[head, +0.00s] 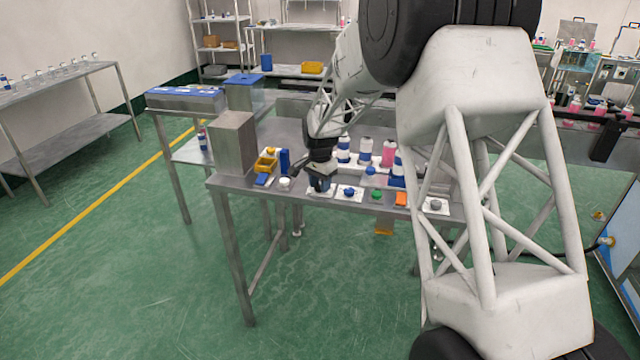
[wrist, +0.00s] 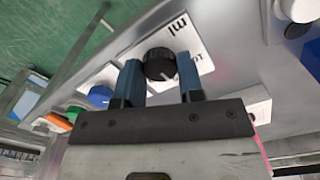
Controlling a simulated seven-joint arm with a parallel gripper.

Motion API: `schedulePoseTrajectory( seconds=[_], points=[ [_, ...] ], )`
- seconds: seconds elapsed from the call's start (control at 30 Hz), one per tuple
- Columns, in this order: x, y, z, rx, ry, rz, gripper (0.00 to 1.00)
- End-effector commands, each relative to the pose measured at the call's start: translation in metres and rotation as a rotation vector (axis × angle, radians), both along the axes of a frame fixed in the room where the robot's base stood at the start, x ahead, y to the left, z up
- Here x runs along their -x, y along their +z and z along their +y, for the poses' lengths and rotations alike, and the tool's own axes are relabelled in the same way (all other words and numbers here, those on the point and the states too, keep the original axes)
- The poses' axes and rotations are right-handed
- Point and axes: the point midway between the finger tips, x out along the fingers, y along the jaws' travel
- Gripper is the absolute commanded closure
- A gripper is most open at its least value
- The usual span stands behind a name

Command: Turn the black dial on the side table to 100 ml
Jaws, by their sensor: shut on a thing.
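The black dial (wrist: 159,64) sits on a white plate (wrist: 198,48) marked "ml" and a number that is partly cut off by the dial and my finger. A short pale pointer line shows on the dial's face; which mark it meets is too small to tell. My gripper (wrist: 159,70) has its two blue-grey fingers on either side of the dial, shut on it. In the head view my gripper (head: 320,183) points down at the front edge of the side table (head: 235,183) and hides the dial.
To the right along the table's front edge are a blue knob (head: 349,191), a green button (head: 376,195), an orange switch (head: 401,199) and a grey knob (head: 436,205). A white round piece (head: 284,184) is to the left. Bottles (head: 366,148) stand behind. A metal box (head: 233,143) is at left.

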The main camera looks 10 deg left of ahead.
Motion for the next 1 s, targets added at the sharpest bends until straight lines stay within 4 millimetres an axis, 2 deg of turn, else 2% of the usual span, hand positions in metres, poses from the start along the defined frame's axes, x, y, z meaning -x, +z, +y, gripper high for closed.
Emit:
schedulePoseTrajectory(
  seconds=[0.37,1.0],
  points=[
    [0.0000,0.0009,0.0001,0.000,0.146,0.000,0.88],
    [0.0000,0.0010,0.0008,0.001,0.686,-0.001,0.88]
  ],
)
